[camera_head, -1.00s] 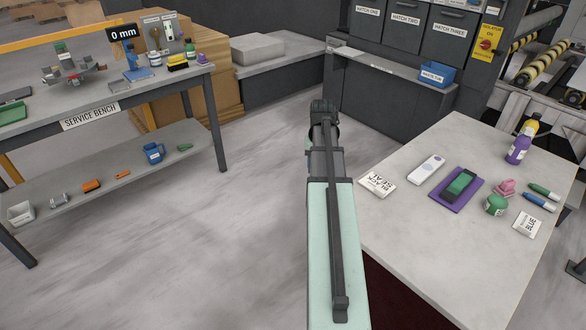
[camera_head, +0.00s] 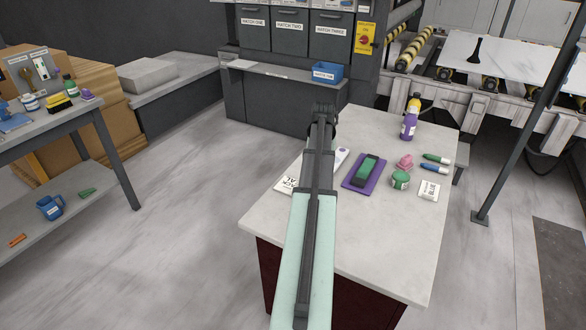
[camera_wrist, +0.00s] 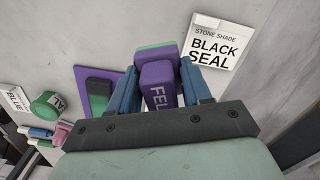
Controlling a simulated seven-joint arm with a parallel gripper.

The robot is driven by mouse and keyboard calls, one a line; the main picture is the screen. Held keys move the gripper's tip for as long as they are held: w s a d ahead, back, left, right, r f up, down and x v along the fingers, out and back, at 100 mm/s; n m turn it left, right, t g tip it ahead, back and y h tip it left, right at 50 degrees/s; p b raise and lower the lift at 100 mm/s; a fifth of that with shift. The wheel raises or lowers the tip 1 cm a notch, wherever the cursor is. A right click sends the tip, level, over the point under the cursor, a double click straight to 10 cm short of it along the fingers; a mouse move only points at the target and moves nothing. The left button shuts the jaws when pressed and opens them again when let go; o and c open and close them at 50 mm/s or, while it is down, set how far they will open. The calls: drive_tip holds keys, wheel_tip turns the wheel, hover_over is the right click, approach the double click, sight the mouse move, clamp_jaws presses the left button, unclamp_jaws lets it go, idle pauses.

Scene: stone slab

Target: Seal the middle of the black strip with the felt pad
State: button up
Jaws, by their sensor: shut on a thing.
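In the wrist view my gripper (camera_wrist: 158,68) is shut on the felt pad (camera_wrist: 159,84), a purple block with letters starting "FEL". A pale stone slab (camera_head: 520,60) lies at the upper right beyond the table. A narrow black mark (camera_head: 478,48), wider at its near end, is on it; it looks like the black strip. The pad is well apart from the slab.
The table (camera_head: 350,225) holds a BLACK SEAL card (camera_head: 287,181), a purple tray (camera_head: 350,180) with a green block, a green jar (camera_head: 400,181), pens and a purple bottle (camera_head: 408,127). A dark post (camera_head: 520,125) stands before the slab.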

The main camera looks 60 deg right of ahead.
drive_tip(key=s+d+m, duration=0.3)
drive_tip(key=s+d, duration=0.8)
drive_tip(key=s, duration=0.2)
drive_tip(key=m, duration=0.1)
hover_over(364, 174)
drive_tip(key=shift+w, duration=0.1)
drive_tip(key=shift+f, duration=3.2)
drive_tip(key=shift+d+f, duration=0.35)
drive_tip(key=shift+f, duration=0.35)
drive_tip(key=shift+c, duration=0.5)
drive_tip(key=shift+a+f, duration=0.15)
drive_tip(key=shift+a, duration=0.1)
drive_tip(key=shift+a+r, duration=0.2)
drive_tip(key=shift+r, duration=0.05)
wheel_tip(364, 174, up, 8)
